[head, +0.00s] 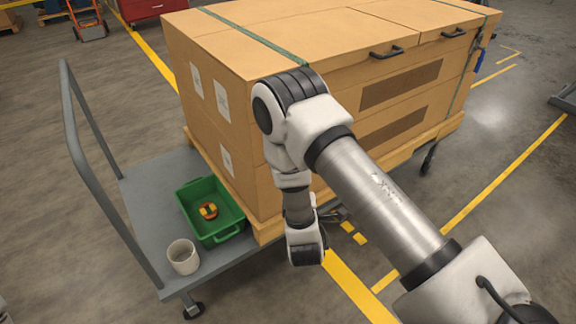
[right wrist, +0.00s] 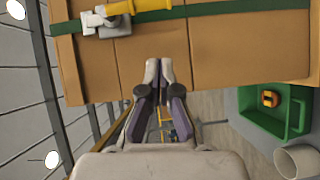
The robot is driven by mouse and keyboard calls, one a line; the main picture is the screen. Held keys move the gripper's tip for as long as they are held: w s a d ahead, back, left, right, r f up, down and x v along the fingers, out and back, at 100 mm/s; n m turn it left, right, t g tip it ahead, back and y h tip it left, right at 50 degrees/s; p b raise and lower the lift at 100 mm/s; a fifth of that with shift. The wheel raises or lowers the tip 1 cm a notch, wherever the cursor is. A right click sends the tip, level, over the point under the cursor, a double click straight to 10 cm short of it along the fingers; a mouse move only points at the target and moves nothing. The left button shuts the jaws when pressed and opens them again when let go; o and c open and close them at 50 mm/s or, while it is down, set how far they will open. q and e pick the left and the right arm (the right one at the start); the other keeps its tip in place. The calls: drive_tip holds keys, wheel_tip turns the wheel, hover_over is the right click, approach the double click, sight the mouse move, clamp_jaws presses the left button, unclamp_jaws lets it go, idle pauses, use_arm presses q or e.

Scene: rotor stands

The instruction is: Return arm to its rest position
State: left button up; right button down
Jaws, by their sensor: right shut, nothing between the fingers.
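My left arm and left gripper are not in view.
The crate stands on a grey cart (head: 150,190) with a raised handle (head: 85,160). A green bin (head: 230,232) holding a small orange and black item (head: 208,210), and a white cup (head: 183,257), are on the cart's deck. Open floor lies right of the crate.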

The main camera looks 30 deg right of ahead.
drive_tip(key=shift+a+r, duration=0.1)
drive_tip(key=s+a+f+m+g+y+p, duration=0.15)
drive_tip(key=s+f+g+y, duration=0.35)
drive_tip(key=s+f, duration=0.7)
drive_tip(key=s+a+f+m+g+y, duration=0.1)
drive_tip(key=s+a+f+m+g, duration=0.1)
drive_tip(key=s, duration=0.4)
drive_tip(key=s+a+f+m+g+y, duration=0.1)
drive_tip(key=s+a+f+m+g, duration=0.1)
drive_tip(key=s+m+g, duration=0.3)
drive_tip(key=s+a+f+m+g+y, duration=0.1)
drive_tip(key=s+a+f+m+g, duration=0.1)
drive_tip(key=s, duration=0.4)
drive_tip(key=shift+s+a+f+m+g+y, duration=0.3)
drive_tip(key=shift+s+a+m+g, duration=0.15)
drive_tip(key=shift+m+g, duration=0.25)
